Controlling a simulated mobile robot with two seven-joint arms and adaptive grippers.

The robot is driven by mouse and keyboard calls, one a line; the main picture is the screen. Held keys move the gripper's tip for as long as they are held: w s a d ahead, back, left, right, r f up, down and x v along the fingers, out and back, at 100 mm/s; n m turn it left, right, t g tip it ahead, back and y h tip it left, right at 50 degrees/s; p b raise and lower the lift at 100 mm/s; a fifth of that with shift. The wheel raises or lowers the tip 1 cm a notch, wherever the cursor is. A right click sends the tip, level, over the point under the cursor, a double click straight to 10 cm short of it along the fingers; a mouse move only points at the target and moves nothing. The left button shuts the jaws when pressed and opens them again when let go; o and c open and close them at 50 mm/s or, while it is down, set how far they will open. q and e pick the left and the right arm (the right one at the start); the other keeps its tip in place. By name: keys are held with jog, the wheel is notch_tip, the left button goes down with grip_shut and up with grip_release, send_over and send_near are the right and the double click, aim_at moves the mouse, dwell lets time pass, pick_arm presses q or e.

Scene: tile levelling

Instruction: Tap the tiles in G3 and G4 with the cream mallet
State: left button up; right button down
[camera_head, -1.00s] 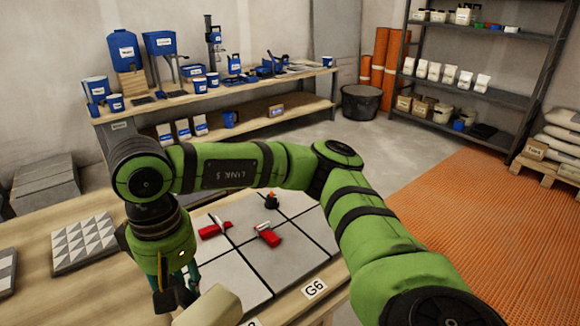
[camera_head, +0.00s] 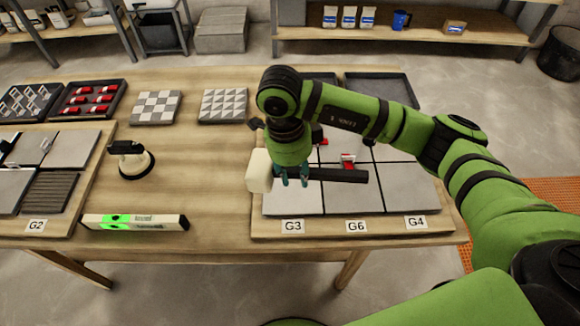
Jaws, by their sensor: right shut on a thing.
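My right gripper (camera_head: 291,179) is shut on the cream mallet, around its dark handle (camera_head: 340,175). The cream mallet head (camera_head: 259,171) is at the left of the gripper, by the left edge of the board, and the handle points right. The mallet is over the front row of grey tiles; whether it touches them I cannot tell. The G3 tile (camera_head: 292,201) lies front left above the G3 label (camera_head: 292,226). The G4 tile (camera_head: 411,192) lies front right above the G4 label (camera_head: 416,222). My left gripper is not seen.
The G6 label (camera_head: 356,226) sits between them. A red clip (camera_head: 347,160) stands on the board. A spirit level (camera_head: 135,222), a suction lifter (camera_head: 130,159), sample tiles (camera_head: 222,105) and a red-clip tray (camera_head: 89,98) are to the left. Bare tabletop lies between lifter and board.

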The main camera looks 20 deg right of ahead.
jog(key=s+f+m+p, duration=0.1)
jog(key=f+m, duration=0.2)
jog(key=m, duration=0.2)
jog(key=s+a+f+m+g+y+p, duration=0.1)
jog(key=f+m, duration=0.1)
jog(key=m, duration=0.3)
jog(key=s+a+f+m+y, duration=0.1)
jog(key=f+m, duration=0.2)
jog(key=m, duration=0.2)
jog(key=shift+s+f+m+g+p, duration=0.2)
jog(key=shift+f+m+g+p, duration=0.1)
jog(key=shift+f+m+p, duration=0.1)
jog(key=shift+f, duration=0.15)
pick_arm(q)
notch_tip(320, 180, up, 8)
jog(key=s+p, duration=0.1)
jog(key=p, duration=0.2)
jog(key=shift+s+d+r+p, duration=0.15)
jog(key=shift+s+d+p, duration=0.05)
jog(key=shift+p, duration=0.15)
pick_arm(e)
jog(key=v, duration=0.3)
jog(key=s+v, duration=0.1)
jog(key=shift+w+a+r, duration=0.1)
jog(key=shift+r, duration=0.25)
